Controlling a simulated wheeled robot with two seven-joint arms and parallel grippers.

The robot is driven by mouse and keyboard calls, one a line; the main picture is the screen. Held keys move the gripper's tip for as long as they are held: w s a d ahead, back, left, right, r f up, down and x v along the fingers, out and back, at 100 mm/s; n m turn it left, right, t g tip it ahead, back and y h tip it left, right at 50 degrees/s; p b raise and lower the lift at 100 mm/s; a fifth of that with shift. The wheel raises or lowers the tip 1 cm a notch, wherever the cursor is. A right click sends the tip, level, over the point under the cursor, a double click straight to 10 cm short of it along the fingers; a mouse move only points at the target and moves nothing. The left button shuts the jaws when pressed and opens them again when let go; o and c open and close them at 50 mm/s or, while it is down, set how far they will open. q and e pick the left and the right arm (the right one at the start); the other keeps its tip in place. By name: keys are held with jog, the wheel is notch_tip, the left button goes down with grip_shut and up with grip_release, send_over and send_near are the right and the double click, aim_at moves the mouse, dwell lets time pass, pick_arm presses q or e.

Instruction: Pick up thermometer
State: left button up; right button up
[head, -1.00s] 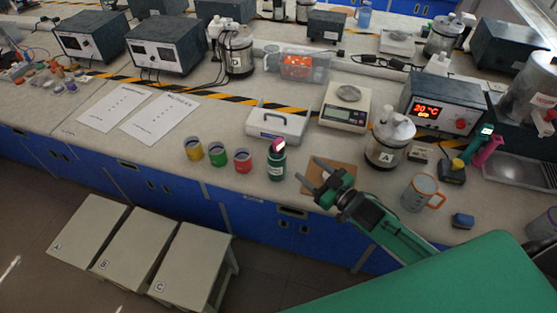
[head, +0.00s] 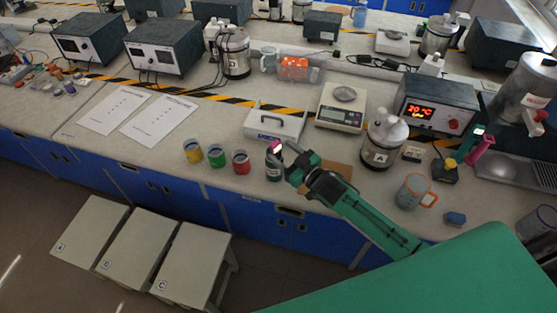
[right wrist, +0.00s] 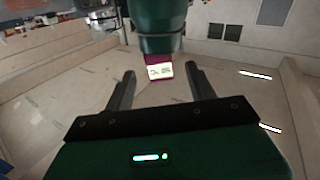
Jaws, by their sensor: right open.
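My right gripper (head: 287,160) is open, just right of the bottle's upper part. In the right wrist view its two fingers lie on either side of the display, with gaps on both sides. I cannot tell whether they touch it. My left gripper is not in view.
Red (head: 241,162), green (head: 217,156) and yellow (head: 193,152) cups stand left of the bottle. A brown board (head: 337,177) lies under my right arm. Flask A (head: 383,140) and an orange-handled mug (head: 415,192) stand right.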

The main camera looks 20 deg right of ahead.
aim_at(278, 149)
jog(key=shift+p+x, duration=0.5)
jog(key=shift+x, duration=1.35)
jog(key=shift+f, duration=0.1)
jog(key=shift+c, duration=0.5)
grip_shut()
